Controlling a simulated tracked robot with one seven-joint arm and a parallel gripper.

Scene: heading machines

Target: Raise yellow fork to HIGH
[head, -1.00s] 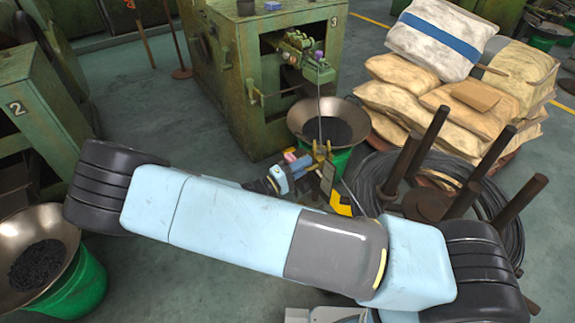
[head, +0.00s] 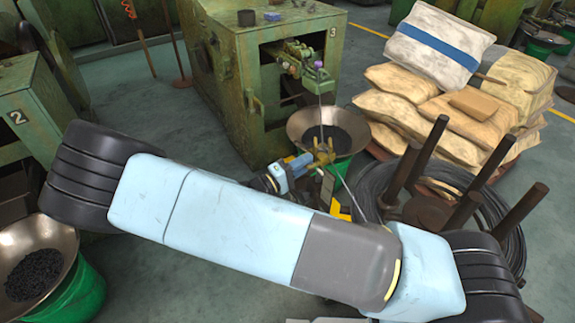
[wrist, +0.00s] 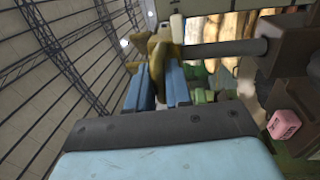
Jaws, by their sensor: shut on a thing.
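The yellow fork (head: 323,154) stands in front of the lower rim of the metal bowl at machine 3. A thin wire runs through or past it; I cannot tell which. My gripper (head: 303,164) reaches it from the left, with its blue fingers at the fork. In the wrist view, the yellow fork (wrist: 161,58) sits between the tips of the two blue fingers (wrist: 160,86), which are shut on it. The fork's lower mounting is partly hidden behind my arm.
The metal bowl (head: 328,129) of dark pieces stands close behind. Upright brown posts (head: 427,152) and a wire coil (head: 505,240) are to the right, and stacked sacks (head: 435,85) behind them. Machine 3 (head: 235,75) stands behind left. A pink block (wrist: 284,125) shows in the wrist view.

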